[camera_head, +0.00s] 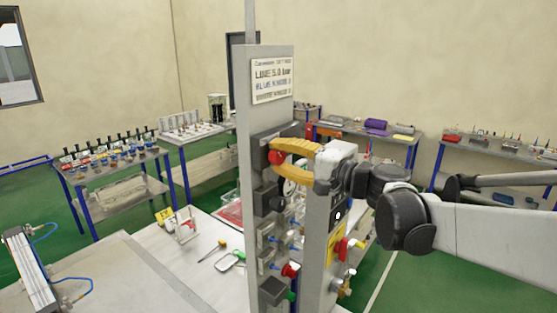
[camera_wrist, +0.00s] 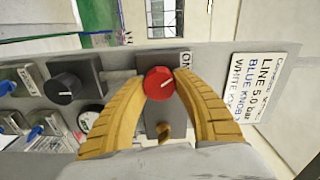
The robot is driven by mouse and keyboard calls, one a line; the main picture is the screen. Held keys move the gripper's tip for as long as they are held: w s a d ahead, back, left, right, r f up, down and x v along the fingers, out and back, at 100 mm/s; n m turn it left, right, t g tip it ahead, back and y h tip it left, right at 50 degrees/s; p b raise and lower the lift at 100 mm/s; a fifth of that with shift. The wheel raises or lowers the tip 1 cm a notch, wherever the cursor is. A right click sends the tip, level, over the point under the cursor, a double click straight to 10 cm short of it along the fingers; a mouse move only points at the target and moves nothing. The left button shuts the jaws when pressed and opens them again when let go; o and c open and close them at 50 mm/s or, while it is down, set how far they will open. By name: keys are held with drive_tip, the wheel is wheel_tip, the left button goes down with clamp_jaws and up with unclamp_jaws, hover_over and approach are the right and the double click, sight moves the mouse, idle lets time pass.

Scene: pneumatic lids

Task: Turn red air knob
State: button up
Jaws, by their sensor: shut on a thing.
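The red air knob (camera_wrist: 159,83) is a round red dial with a pale pointer line, set on a grey plate of the upright panel. It also shows in the head view (camera_head: 277,157) near the top of the panel, below the sign. My gripper (camera_wrist: 158,80) has yellow ribbed fingers, one on each side of the knob. The fingertips are shut on the knob. In the head view my gripper (camera_head: 275,152) reaches the panel from the right, and its fingers partly hide the knob's surroundings.
A black knob (camera_wrist: 65,84) and blue valves sit beside the red one on the panel (camera_head: 255,200). A text sign (camera_head: 272,80) is above. A second red knob (camera_head: 290,271) is lower down. The bench (camera_head: 195,265) holds loose tools.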

drive_tip(key=shift+n, duration=1)
drive_tip(key=o, duration=1.2)
drive_tip(key=shift+w, duration=0.1)
drive_tip(key=v, duration=1.2)
drive_tip(key=shift+b, duration=0.3)
